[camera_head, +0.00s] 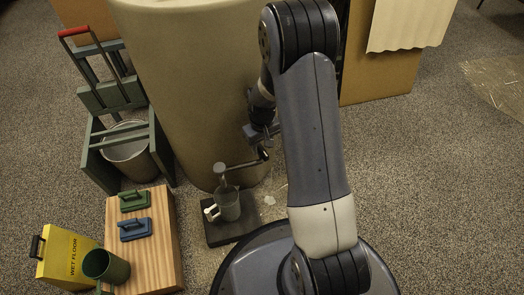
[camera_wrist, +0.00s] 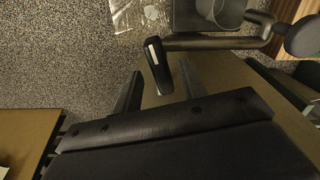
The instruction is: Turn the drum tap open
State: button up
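The drum (camera_head: 190,85) is a large beige cylinder in the head view. Its tap has a dark pipe (camera_head: 240,164) running out to a round end above a grey-green jug (camera_head: 229,207). In the wrist view the tap pipe (camera_wrist: 215,43) runs right from a black lever (camera_wrist: 158,70) with a white stripe. My gripper (camera_wrist: 158,84) is open. Its two fingers stand apart, with the lever between them in the picture and gaps showing on both sides. I cannot tell how deep the lever sits between them. In the head view my gripper (camera_head: 262,138) is small and partly hidden by my arm.
The jug stands on a dark block (camera_head: 235,229). A wooden box (camera_head: 160,240) with green and blue handled tools is left of it. A yellow wet-floor sign (camera_head: 68,255), a green cup (camera_head: 106,266) and a grey-green rack (camera_head: 95,158) with a bucket (camera_head: 130,150) stand further left.

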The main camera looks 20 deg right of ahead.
jog(key=shift+f, duration=0.95)
jog(key=shift+c, duration=0.2)
grip_shut()
